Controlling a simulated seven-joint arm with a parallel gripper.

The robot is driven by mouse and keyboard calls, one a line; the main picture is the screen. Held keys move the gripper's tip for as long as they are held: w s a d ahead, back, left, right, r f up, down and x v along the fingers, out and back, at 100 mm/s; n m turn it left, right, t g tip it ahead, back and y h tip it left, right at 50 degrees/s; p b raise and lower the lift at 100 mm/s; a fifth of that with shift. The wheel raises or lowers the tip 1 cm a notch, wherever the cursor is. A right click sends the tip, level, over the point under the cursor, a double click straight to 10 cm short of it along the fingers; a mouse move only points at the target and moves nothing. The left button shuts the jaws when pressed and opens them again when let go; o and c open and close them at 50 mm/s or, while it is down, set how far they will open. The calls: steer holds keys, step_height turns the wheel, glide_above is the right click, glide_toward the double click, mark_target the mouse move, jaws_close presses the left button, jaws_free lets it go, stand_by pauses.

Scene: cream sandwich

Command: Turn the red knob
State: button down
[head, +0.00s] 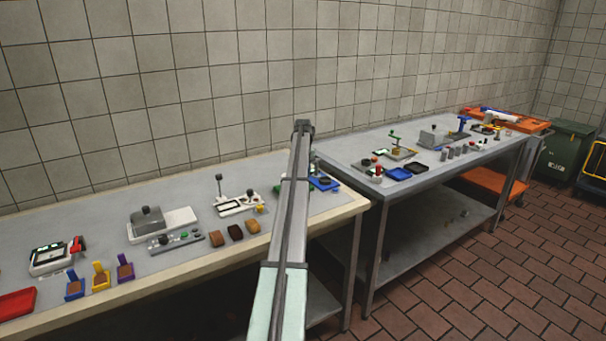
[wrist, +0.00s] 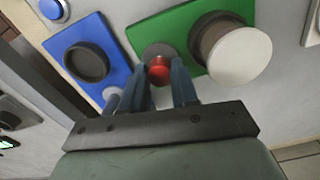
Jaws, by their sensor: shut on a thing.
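In the wrist view the red knob (wrist: 158,72) sits on a grey round base at the near left edge of a green plate (wrist: 191,22). The blue-grey fingers of my gripper (wrist: 160,82) stand on either side of the knob, shut on it. The knob's lower side is partly hidden by the fingers and the gripper body.
A blue plate (wrist: 92,35) with a dark round cup lies just left of the fingers. A large white round cap (wrist: 240,56) stands close on the right on the green plate. In the head view, small devices stand on the left table (head: 336,209) and the right table (head: 385,190).

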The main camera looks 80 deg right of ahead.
steer(key=m, duration=1.3)
steer(key=shift+m, duration=0.5)
steer(key=c, duration=1.1)
jaws_free()
steer(key=shift+c, duration=0.2)
step_height(320, 180, up, 14)
steer(key=shift+f, duration=0.1)
